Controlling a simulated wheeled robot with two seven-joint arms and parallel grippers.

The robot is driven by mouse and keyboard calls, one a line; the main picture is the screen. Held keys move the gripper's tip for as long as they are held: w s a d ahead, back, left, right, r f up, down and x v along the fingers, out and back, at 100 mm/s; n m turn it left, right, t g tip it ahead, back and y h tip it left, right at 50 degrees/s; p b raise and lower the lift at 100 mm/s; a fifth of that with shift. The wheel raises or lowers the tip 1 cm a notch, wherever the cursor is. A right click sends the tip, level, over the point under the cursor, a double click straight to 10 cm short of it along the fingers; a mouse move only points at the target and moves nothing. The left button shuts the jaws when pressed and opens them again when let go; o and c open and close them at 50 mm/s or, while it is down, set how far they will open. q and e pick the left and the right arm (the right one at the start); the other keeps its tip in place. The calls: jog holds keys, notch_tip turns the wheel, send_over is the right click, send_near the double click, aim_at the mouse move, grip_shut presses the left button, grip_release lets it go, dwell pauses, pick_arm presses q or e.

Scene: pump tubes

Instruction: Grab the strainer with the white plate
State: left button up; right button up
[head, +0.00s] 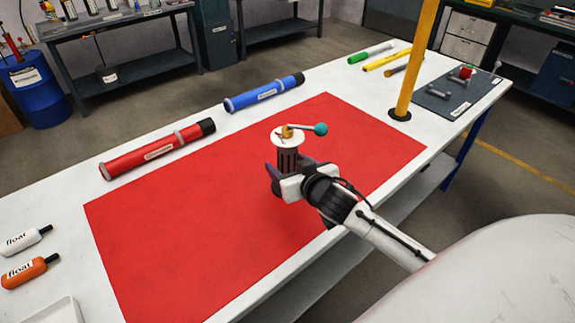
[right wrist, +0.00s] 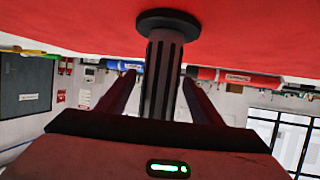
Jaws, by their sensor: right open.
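The strainer with the white plate (head: 287,141) stands upright on the red mat (head: 200,220) in the head view. Its dark slotted body (head: 287,160) shows below the plate, and a brass piece with a teal ball lever (head: 320,129) shows at its top. My right gripper (head: 284,176) is low at the strainer, open, with the body between its fingers. In the right wrist view, which looks upside down, the slotted body (right wrist: 161,75) stands between the two apart fingers (right wrist: 158,98), with a dark disc (right wrist: 168,19) at the mat. My left gripper is not in view.
A red tube (head: 155,150) and a blue tube (head: 264,92) lie behind the mat. A yellow post (head: 415,65) rises at the right, near a grey board (head: 450,98). Two float bottles (head: 25,270) and a white tray (head: 50,312) are at the left. Most of the mat is clear.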

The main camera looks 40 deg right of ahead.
jog(key=c, duration=1.3)
jog(key=shift+r, duration=0.1)
grip_shut()
